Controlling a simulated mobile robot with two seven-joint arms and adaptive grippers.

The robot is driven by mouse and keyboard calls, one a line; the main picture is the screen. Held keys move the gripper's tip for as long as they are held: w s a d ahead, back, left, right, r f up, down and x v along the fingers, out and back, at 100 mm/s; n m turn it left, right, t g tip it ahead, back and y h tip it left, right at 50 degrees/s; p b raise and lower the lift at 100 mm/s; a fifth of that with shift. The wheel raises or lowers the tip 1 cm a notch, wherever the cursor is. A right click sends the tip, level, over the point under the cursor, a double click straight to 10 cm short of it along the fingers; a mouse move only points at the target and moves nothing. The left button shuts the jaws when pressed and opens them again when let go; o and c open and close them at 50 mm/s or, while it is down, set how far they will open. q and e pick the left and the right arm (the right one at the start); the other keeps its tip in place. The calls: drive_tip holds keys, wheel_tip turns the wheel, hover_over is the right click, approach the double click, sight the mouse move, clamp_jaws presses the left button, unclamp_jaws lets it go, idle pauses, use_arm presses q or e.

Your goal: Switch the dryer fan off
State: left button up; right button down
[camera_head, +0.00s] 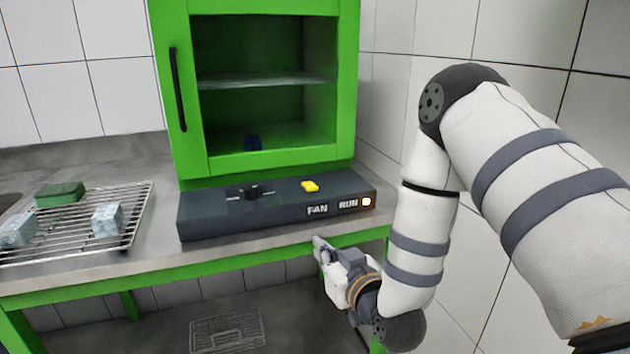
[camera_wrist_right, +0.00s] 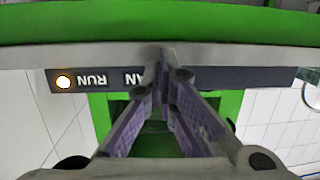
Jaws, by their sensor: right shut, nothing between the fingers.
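The green dryer cabinet (camera_head: 180,100) stands on the bench at the back, its front showing an open view of the inside. The dark control box (camera_head: 200,222) lies in front of it. A yellow switch (camera_head: 310,186) sits on its top, above the label FAN. A black knob (camera_head: 251,191) is further left on the top. The round lamp (camera_head: 366,201) beside RUN is lit; it also shows in the right wrist view (camera_wrist_right: 63,81). My right gripper (camera_head: 318,242) is shut and empty, in front of and below the box near the bench edge. My left gripper is out of view.
A wire rack (camera_head: 140,215) with pale blue blocks (camera_head: 107,219) and a green block (camera_head: 60,194) stands at the left of the bench. Tiled wall is close on the right. The bench's green front rail (camera_head: 130,277) runs near my right gripper.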

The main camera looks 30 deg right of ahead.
drive_tip(key=w+d+r+m+t+h, duration=0.1)
drive_tip(key=d+r+t, duration=0.1)
drive_tip(key=r, duration=0.4)
drive_tip(key=w+d+r+t+h, duration=0.1)
drive_tip(key=d+r+t+h, duration=0.1)
drive_tip(key=r, duration=0.3)
drive_tip(key=r+b, duration=0.1)
drive_tip(key=r, duration=0.1)
hover_over(319, 195)
drive_tip(key=shift+w+f, duration=0.1)
drive_tip(key=shift+w, duration=0.35)
drive_tip(key=f, duration=0.3)
drive_tip(key=shift+s+y, duration=0.3)
drive_tip(key=shift+s, duration=0.05)
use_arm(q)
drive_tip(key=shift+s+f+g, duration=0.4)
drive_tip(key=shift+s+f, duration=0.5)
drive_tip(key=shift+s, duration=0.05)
use_arm(e)
drive_tip(key=shift+s+a+f, duration=0.1)
drive_tip(key=shift+s+f, duration=0.05)
drive_tip(key=shift+f, duration=0.25)
